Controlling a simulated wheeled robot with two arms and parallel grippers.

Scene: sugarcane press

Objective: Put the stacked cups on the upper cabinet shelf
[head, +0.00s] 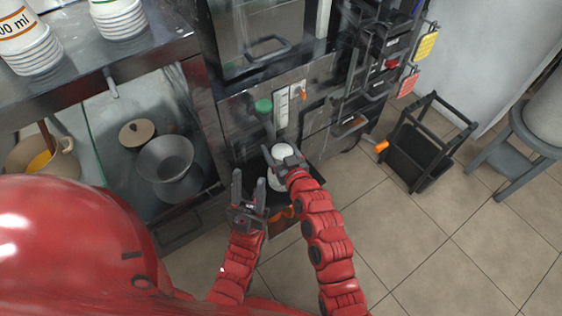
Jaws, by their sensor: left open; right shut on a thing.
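My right gripper (284,163) is shut on the white stacked cups (280,152), seen from above in front of the dark cabinet at the middle. The fingers hide part of them, so I cannot count the cups. My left gripper (249,187) is open and empty, with its fingers pointing up, just left of and below the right gripper. I cannot make out which shelf is the upper cabinet shelf.
Below the metal counter (150,52), an open compartment holds a grey bowl (166,160) and a lidded pot (137,132). A black rack (420,150) and a grey stool (515,150) stand right; tiled floor between is clear.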

